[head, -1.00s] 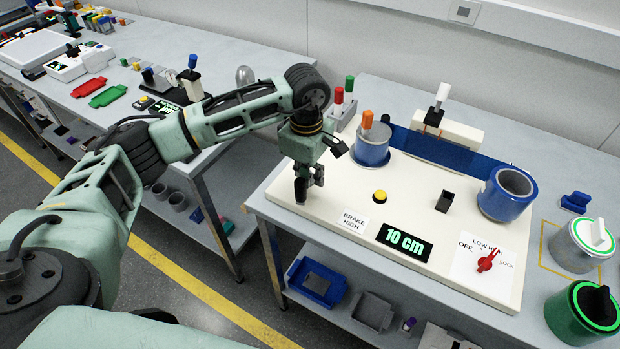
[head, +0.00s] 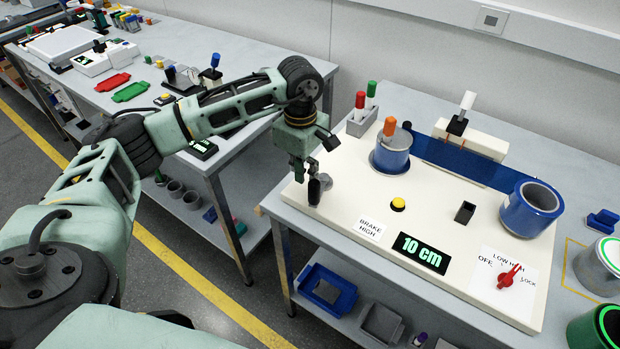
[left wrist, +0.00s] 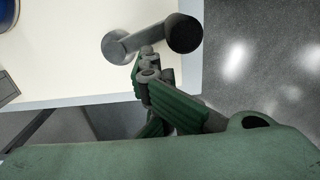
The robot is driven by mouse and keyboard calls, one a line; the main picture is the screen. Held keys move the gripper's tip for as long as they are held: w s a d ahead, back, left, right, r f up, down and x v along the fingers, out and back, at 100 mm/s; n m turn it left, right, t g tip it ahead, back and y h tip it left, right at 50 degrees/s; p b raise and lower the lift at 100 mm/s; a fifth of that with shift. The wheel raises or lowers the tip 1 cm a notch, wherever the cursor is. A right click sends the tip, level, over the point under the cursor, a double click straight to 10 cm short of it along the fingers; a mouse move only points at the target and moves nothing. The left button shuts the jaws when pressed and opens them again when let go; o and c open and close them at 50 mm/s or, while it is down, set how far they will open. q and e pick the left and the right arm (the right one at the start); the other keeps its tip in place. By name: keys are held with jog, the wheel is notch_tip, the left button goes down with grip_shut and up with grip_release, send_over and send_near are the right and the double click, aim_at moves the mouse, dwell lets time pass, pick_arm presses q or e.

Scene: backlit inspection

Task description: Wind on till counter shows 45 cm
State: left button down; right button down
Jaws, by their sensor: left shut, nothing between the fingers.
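The counter (head: 419,252) reads 10 cm in green. A crank with a black upright handle (head: 314,190) and a grey arm (head: 326,182) sits at the left end of the cream board (head: 345,205); its handle end also shows in the left wrist view (left wrist: 183,33). My left gripper (head: 305,172) is shut and empty, right by the crank; its fingertips (left wrist: 150,72) overlap the crank in the picture, and I cannot tell whether they touch. Blue film (head: 465,162) runs from the left spool (head: 391,158) to the right roll (head: 532,210). My right gripper is out of view.
A red selector knob (head: 509,276) stands on a white dial plate. A sign reads BRAKE HIGH (head: 369,228). A yellow button (head: 398,204) and a small black post (head: 465,212) stand on the board. A pen holder (head: 362,122) stands behind the left spool.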

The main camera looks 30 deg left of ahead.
pick_arm(q)
jog(key=shift+a, duration=0.25)
jog(key=shift+a+b, duration=0.5)
jog(key=shift+a, duration=1.15)
jog(key=c, duration=2.5)
grip_release()
jog(key=o, duration=1.1)
jog(key=shift+c, duration=0.2)
jog(key=shift+r, duration=0.1)
